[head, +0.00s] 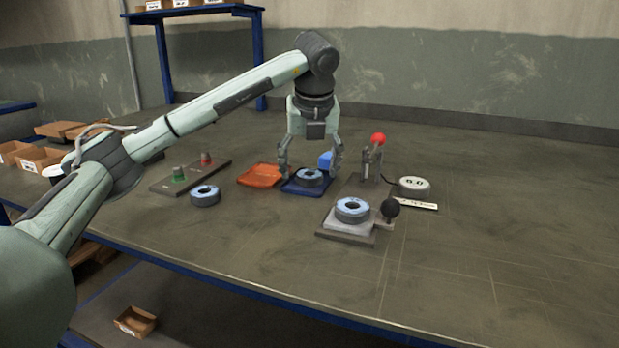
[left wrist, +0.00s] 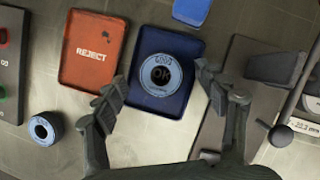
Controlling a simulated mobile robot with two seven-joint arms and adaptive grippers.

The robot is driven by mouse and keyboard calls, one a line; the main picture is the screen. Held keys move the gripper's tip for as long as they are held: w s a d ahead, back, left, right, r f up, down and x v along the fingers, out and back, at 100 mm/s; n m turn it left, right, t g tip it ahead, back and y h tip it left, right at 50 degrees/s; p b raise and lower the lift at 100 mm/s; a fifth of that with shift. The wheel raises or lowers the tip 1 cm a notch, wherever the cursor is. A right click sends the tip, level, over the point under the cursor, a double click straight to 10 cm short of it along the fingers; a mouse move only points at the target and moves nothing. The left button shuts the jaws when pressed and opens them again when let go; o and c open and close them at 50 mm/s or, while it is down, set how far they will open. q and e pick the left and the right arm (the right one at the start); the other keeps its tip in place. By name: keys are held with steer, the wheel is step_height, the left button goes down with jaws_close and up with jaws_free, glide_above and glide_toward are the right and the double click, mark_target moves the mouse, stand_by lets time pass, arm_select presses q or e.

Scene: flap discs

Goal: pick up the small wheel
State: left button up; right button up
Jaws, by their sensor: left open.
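Three grey discs with blue faces are in the head view. One disc (head: 309,178) lies in the blue tray (head: 290,189); in the left wrist view this disc (left wrist: 164,90) has an "OK" mark showing in its hole. A second disc (head: 204,195) lies on the bare bench to the left; it looks smaller in the left wrist view (left wrist: 45,129). A third disc (head: 352,209) sits on a grey fixture (head: 345,235). My left gripper (head: 311,170) is open and points down over the blue tray, with its fingers on either side of the tray's disc. Contact cannot be told.
An orange "REJECT" tray (head: 259,176) lies left of the blue tray. A button panel (head: 190,178) stands further left. A blue block (head: 325,160), a red-ball device (head: 374,160) and a white round unit (head: 414,187) stand nearby. The bench's right side is clear.

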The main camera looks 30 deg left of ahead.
arm_select(q)
steer(key=shift+w+f, duration=0.1)
steer(key=shift+f, duration=0.15)
steer(key=c, duration=1.3)
